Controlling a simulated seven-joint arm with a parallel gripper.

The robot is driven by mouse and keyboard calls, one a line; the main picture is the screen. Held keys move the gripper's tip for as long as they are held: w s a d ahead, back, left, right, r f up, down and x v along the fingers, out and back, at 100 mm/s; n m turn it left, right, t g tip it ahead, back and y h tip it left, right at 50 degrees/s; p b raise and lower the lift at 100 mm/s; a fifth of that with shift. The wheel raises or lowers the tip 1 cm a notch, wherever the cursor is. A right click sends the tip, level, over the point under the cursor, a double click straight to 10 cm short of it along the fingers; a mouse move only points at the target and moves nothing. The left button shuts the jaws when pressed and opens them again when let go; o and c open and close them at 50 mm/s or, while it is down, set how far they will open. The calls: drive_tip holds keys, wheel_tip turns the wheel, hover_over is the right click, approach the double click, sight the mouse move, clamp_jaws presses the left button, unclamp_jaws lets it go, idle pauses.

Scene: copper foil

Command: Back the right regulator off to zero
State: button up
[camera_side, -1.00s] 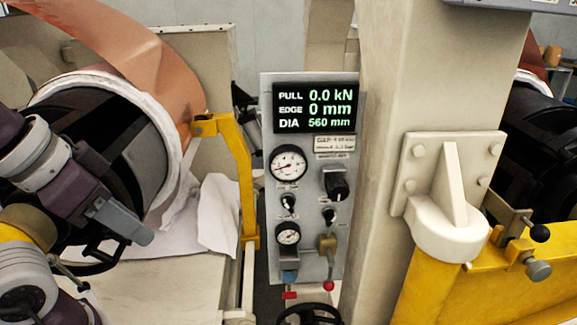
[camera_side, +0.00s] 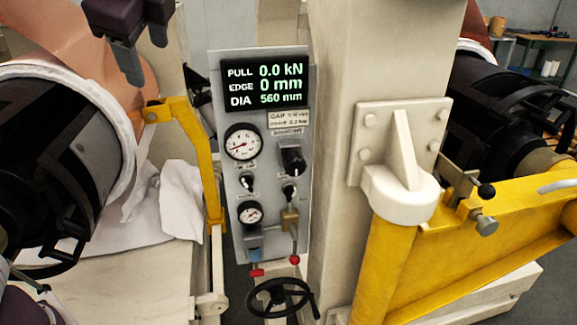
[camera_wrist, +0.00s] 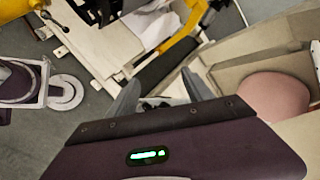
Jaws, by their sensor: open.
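The grey control panel (camera_side: 270,205) stands upright at the middle of the side view. A large black knob (camera_side: 293,160) sits at its upper right, below a small label plate; I take it for the right regulator. A larger gauge (camera_side: 243,142) is left of it, and a smaller gauge (camera_side: 250,213) is lower down. Two small black knobs sit between them, one on the left (camera_side: 247,184) and one on the right (camera_side: 290,193). My gripper (camera_side: 146,60) is open and empty, up and left of the panel, well apart from it. Its fingers also show in the wrist view (camera_wrist: 163,92).
A display (camera_side: 265,85) reads PULL 0.0 kN, EDGE 0 mm, DIA 560 mm. A red-tipped lever (camera_side: 294,260) and a black handwheel (camera_side: 281,299) are low down. A yellow bracket (camera_side: 195,150) stands left of the panel; a cream column (camera_side: 345,110) stands right.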

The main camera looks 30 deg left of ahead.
drive_tip(key=w+d+r+m+t+y, duration=0.1)
drive_tip(key=w+d+m+t+y, duration=0.3)
drive_tip(key=d+m, duration=0.55)
drive_tip(key=w+d+m+t+y, duration=0.2)
drive_tip(key=w+d+m+t, duration=0.3)
drive_tip(key=d, duration=0.7)
drive_tip(key=m, duration=0.1)
approach(297, 168)
drive_tip(key=x, duration=0.4)
drive_tip(key=shift+g, duration=0.3)
drive_tip(key=x, duration=0.6)
drive_tip(key=shift+w+a, duration=0.25)
clamp_jaws()
